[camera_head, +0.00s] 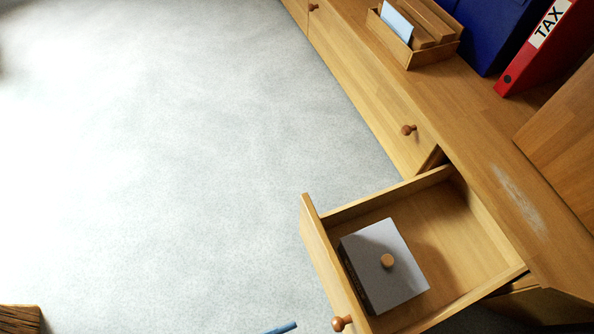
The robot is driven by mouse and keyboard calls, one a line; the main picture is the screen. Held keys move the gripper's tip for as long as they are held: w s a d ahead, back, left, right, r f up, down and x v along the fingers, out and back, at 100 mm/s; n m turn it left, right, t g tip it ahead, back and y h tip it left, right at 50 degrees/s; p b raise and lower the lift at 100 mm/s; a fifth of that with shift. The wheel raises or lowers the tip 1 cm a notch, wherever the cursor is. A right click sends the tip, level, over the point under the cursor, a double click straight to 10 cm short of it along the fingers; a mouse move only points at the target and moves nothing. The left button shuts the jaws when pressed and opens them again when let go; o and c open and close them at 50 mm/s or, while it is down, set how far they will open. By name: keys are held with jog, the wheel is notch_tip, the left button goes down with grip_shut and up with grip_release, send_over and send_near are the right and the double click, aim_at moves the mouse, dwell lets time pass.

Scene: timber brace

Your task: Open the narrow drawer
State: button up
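A wooden drawer (312,243) stands pulled well out of the cabinet at the lower right, its inside visible from above. Its round knob (341,323) is at the bottom edge of the view. A grey box or lid (368,257) with a small wooden knob on top lies in the drawer near its front. Another front (375,105) with a round knob (408,129) is closed farther along the cabinet. I cannot tell for certain which one is the narrow drawer. My gripper is not recognisable in view.
On the cabinet top (480,135) stand a wooden letter holder (425,57), a blue folder (488,30) and a red TAX binder (545,45). A blue tip (281,328), unclear what, shows at the bottom edge. The grey floor (180,150) at left is mostly clear.

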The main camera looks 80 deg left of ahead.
jog(key=shift+v, duration=1.3)
